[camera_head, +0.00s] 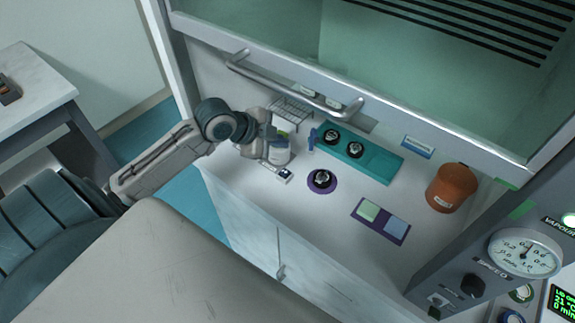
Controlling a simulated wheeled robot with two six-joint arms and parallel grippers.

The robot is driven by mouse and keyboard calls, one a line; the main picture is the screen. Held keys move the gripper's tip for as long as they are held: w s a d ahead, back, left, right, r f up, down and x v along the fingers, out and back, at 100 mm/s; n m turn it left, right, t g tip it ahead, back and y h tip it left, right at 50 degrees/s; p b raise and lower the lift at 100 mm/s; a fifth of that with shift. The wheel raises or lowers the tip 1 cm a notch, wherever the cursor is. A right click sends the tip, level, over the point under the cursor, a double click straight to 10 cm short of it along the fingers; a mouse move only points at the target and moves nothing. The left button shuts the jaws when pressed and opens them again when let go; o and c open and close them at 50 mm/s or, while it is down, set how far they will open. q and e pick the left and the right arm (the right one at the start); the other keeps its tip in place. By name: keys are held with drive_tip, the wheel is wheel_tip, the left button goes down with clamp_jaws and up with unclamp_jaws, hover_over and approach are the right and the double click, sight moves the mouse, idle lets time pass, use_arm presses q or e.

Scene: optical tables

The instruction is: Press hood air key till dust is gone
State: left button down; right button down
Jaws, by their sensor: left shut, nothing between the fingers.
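The fume hood has a raised glass sash with a grey bar handle (290,88) above a white work surface. My left gripper (272,160) reaches in from the left under the handle and is shut with nothing in it. A small white box with a dark face (275,173) lies just below its fingertips; I cannot tell whether they touch. The control panel at right carries a round gauge (525,253), a black speed knob (473,286) and a green-text display (565,302). I cannot make out which control is the air key, and no dust is clearly visible. My right gripper is not in view.
A teal rack (375,162) with black-topped items, a purple round pad (322,181) holding a dark-topped piece, a purple tray with two pads (381,220) and an orange-brown jar (451,187) stand on the surface. A wire rack (291,110) is behind the gripper.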

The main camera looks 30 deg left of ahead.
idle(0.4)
use_arm(q)
drive_tip(key=b, duration=0.7)
hover_over(281, 173)
wheel_tip(281, 173, down, 7)
drive_tip(key=shift+f, duration=0.9)
idle(0.6)
idle(0.3)
drive_tip(key=shift+f+b, duration=0.4)
